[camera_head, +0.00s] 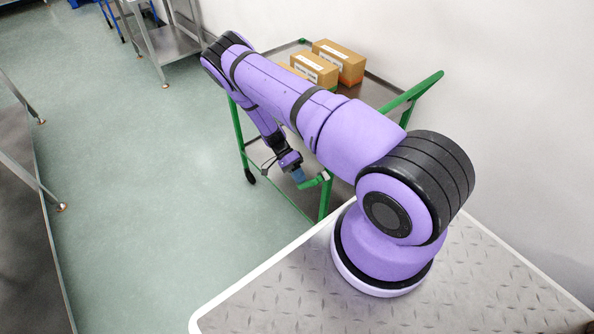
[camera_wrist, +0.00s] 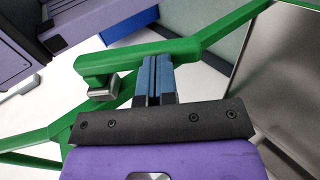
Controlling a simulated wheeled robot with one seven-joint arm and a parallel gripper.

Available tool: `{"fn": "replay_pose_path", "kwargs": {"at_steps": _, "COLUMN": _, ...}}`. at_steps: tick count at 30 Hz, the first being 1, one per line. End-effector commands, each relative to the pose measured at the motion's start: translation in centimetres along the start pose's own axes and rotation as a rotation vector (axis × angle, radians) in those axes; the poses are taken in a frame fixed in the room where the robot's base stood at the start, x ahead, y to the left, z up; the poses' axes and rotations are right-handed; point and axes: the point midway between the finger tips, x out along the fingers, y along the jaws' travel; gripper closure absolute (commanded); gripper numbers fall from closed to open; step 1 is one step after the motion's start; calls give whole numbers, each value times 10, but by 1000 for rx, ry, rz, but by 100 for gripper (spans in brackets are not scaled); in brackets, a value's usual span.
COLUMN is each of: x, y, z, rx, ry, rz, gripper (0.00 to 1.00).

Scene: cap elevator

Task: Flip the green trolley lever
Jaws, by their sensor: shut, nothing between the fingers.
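The green trolley (camera_head: 238,125) stands against the wall, partly hidden behind my arm. In the head view, a short green lever-like part (camera_head: 314,182) sits by its near post. In the wrist view, a thick green bar (camera_wrist: 128,57) with a blunt left end and a silver piece under it appears to be the lever. My gripper (camera_head: 298,176) is just left of that part. In the wrist view, its blue fingertips (camera_wrist: 158,68) are shut together with nothing between them. They overlap the bar's lower edge; I cannot tell whether they touch it.
Several cardboard boxes (camera_head: 337,62) sit on the trolley's top shelf. The green push handle (camera_head: 425,88) sticks out to the right. A metal table (camera_head: 165,42) stands at the back and another (camera_head: 30,200) at the left. The floor (camera_head: 150,210) between is clear.

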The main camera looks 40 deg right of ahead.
Motion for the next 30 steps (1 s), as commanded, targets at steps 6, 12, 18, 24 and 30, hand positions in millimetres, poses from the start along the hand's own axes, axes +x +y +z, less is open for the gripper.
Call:
{"fn": "replay_pose_path", "kwargs": {"at_steps": 6, "x": 19, "y": -7, "z": -1, "rx": -1, "ry": 2, "rz": 193, "gripper": 100}}
{"fn": "replay_pose_path", "kwargs": {"at_steps": 12, "x": 31, "y": -7, "z": 0, "rx": -1, "ry": -1, "rz": 236, "gripper": 100}}
{"fn": "replay_pose_path", "kwargs": {"at_steps": 18, "x": 40, "y": -7, "z": 0, "rx": -1, "ry": -1, "rz": 235, "gripper": 100}}
{"fn": "replay_pose_path", "kwargs": {"at_steps": 24, "x": 45, "y": -7, "z": 0, "rx": -1, "ry": -1, "rz": 234, "gripper": 100}}
{"fn": "replay_pose_path", "kwargs": {"at_steps": 30, "x": 48, "y": -6, "z": 0, "rx": -1, "ry": -2, "rz": 235, "gripper": 100}}
